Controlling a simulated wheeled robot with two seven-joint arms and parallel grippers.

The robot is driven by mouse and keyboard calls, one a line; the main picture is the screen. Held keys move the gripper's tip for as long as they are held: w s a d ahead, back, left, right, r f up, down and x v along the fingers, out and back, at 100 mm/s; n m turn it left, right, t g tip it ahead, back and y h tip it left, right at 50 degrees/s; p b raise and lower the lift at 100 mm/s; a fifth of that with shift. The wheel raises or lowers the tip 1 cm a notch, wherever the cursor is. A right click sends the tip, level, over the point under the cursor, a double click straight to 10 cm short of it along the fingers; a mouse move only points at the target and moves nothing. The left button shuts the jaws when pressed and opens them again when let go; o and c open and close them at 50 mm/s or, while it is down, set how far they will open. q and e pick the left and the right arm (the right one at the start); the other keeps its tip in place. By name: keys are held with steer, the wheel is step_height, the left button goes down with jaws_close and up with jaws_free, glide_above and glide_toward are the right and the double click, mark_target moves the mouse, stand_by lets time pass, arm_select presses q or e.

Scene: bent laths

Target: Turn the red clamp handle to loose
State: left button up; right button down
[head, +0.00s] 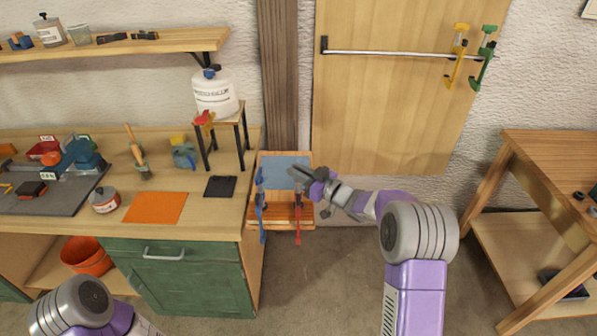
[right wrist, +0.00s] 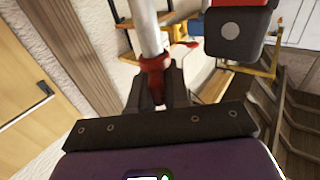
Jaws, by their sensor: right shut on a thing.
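The red clamp (head: 298,210) stands upright at the front edge of a small wooden stand, beside a blue clamp (head: 261,208). My right gripper (head: 298,172) is at the upper end of the red clamp and partly covers it. In the right wrist view, its dark fingers are shut on a red piece, the red clamp handle (right wrist: 156,72), below a grey rod (right wrist: 149,28). How far the handle is turned cannot be told. A black block with a red edge (right wrist: 238,38) is close on the right. Only part of my left arm shows; its gripper is out of view.
The small stand has a blue-grey panel (head: 285,168). A workbench with an orange mat (head: 155,207) and green cabinet (head: 180,277) is at left. A white tank (head: 215,92) stands on a raised shelf. A wooden table (head: 555,150) is at right. Floor between is clear.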

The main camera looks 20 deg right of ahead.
steer(key=n+g+y+p, duration=0.2)
steer(key=g+y, duration=0.1)
steer(key=shift+d+f+n, duration=0.1)
steer(key=shift+f+n, duration=0.25)
steer(key=shift+n, duration=0.05)
steer(key=shift+n+g+y+p, duration=0.55)
steer(key=shift+n+g+y, duration=0.25)
steer(key=shift+g, duration=0.4)
steer(key=shift+f+n+g+y+p, duration=0.15)
steer(key=shift+n+g+y+p, duration=0.15)
steer(key=shift+n+g+y, duration=0.75)
steer(key=shift+r+n+g, duration=0.2)
steer(key=shift+n+g, duration=0.35)
steer(key=shift+g, duration=0.6)
steer(key=shift+r+g, duration=0.1)
steer(key=shift+g, duration=0.2)
steer(key=c, duration=1.2)
jaws_free()
steer(key=shift+o, duration=0.2)
